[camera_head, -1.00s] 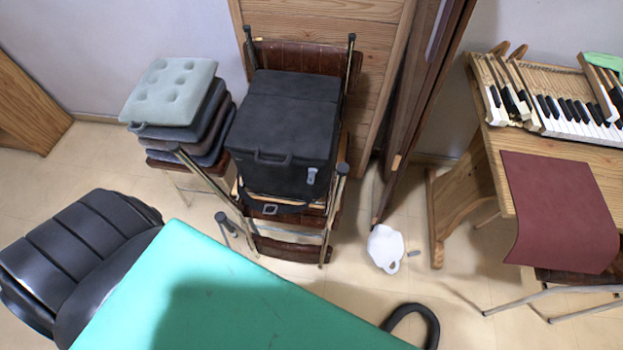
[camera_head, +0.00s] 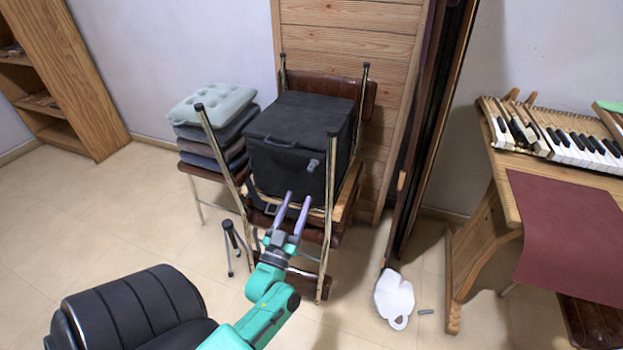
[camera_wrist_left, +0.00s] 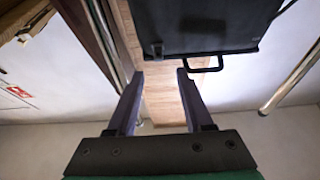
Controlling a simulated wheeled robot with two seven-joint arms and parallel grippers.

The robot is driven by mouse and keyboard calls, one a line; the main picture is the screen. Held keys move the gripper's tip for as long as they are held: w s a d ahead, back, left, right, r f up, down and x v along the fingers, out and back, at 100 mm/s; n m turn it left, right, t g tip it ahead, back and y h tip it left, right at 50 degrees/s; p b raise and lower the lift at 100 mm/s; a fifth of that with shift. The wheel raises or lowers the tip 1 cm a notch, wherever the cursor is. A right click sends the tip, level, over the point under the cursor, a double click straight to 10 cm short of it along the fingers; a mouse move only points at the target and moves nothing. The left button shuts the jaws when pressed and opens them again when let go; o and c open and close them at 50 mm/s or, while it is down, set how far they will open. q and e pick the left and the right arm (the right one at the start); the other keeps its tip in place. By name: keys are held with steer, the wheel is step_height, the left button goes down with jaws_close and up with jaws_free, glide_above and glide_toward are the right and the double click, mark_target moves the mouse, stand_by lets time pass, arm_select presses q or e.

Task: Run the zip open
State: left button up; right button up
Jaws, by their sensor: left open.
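A black box-shaped bag (camera_head: 295,130) stands on a stacked chair, with a dark handle (camera_head: 280,142) on its front. A small grey metal tab (camera_head: 313,166), perhaps the zip pull, sits on the front's right side; the zip line itself is too small to make out. My left gripper (camera_head: 298,196) is open and empty, its two purple fingers pointing up at the bag's lower front, below the tab. In the left wrist view the bag (camera_wrist_left: 195,28) and its handle (camera_wrist_left: 207,69) lie beyond the open fingers (camera_wrist_left: 160,74). My right gripper is not in view.
Chair legs (camera_head: 328,225) stand close beside the left gripper. Stacked cushions (camera_head: 212,104) are left of the bag, a wooden panel (camera_head: 345,45) behind. A white object (camera_head: 394,295) lies on the floor, and a piano keyboard (camera_head: 565,140) rests on a table at right.

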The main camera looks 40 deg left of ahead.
mark_target(312, 166)
arm_select(q)
steer(key=x, duration=0.9)
steer(key=shift+w, duration=0.2)
steer(key=shift+d+r, duration=0.1)
steer(key=shift+r, duration=0.05)
jaws_close()
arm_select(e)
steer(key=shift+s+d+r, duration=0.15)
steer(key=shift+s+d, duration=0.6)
